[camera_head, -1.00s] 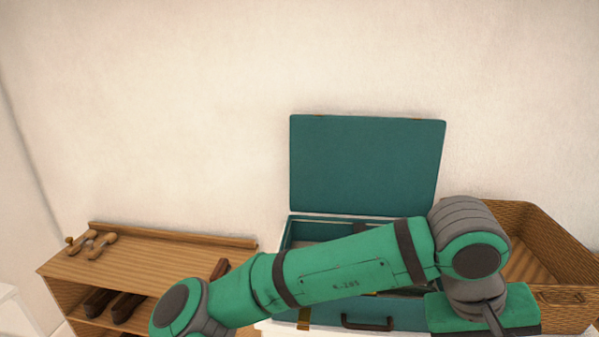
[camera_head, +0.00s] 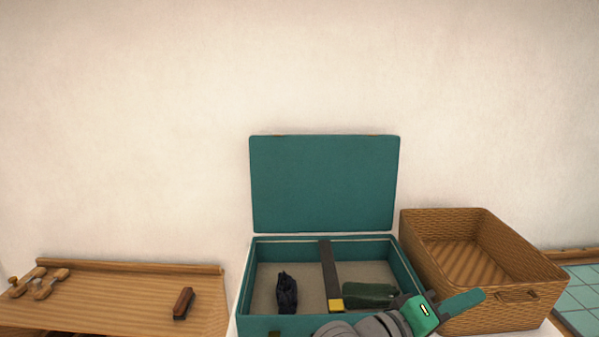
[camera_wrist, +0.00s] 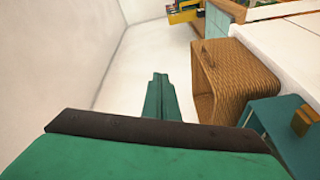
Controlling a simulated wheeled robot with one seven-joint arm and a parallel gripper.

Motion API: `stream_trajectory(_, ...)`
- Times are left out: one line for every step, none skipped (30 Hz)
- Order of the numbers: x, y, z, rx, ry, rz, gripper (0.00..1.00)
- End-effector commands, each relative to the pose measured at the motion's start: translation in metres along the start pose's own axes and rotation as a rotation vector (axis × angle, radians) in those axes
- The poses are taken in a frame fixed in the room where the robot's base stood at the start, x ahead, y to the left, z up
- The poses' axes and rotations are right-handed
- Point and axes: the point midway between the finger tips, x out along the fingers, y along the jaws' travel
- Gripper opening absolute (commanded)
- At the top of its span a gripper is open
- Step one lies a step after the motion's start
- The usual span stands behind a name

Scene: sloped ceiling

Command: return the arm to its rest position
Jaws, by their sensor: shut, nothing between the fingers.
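My gripper (camera_head: 462,303) is in the head view at the lower right, in front of the wicker basket and by the right front corner of the open teal suitcase (camera_head: 325,185). Its green fingers are together with nothing held. In the wrist view the shut fingers (camera_wrist: 160,98) point out over pale floor beside the basket. My grey wrist and green hand cover part of the suitcase's front edge. The rest of my arm is out of the head view.
The wicker basket (camera_head: 415,240) is empty; it also shows in the wrist view (camera_wrist: 205,80). The suitcase holds a dark bundle (camera_head: 287,293), a dark strap (camera_head: 328,270) and a green item (camera_head: 370,294). A wooden shelf (camera_head: 120,295) at left bears a brush (camera_head: 183,303).

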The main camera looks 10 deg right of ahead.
Motion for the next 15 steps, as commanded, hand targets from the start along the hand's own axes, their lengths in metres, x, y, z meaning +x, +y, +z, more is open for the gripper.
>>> stream_trajectory(-0.004,-0.007,-0.005,-0.011,0.050,0.025,0.00)
stream_trajectory(-0.007,-0.011,-0.009,-0.012,0.082,0.037,0.00)
stream_trajectory(-0.011,-0.016,-0.014,-0.012,0.124,0.051,0.00)
stream_trajectory(-0.014,-0.020,-0.018,-0.013,0.154,0.060,0.00)
stream_trajectory(-0.018,-0.025,-0.021,-0.012,0.187,0.068,0.00)
stream_trajectory(-0.023,-0.031,-0.025,-0.012,0.230,0.076,0.00)
stream_trajectory(-0.027,-0.036,-0.028,-0.010,0.262,0.080,0.00)
stream_trajectory(-0.032,-0.042,-0.031,-0.011,0.295,0.083,0.00)
stream_trajectory(-0.038,-0.050,-0.034,-0.009,0.338,0.084,0.00)
stream_trajectory(-0.043,-0.056,-0.036,-0.008,0.370,0.084,0.00)
stream_trajectory(-0.048,-0.063,-0.038,-0.006,0.402,0.082,0.00)
stream_trajectory(-0.055,-0.071,-0.040,-0.004,0.444,0.077,0.00)
stream_trajectory(-0.061,-0.078,-0.041,-0.001,0.477,0.072,0.00)
stream_trajectory(-0.067,-0.085,-0.042,0.000,0.508,0.065,0.00)
stream_trajectory(-0.075,-0.095,-0.042,0.005,0.550,0.054,0.00)
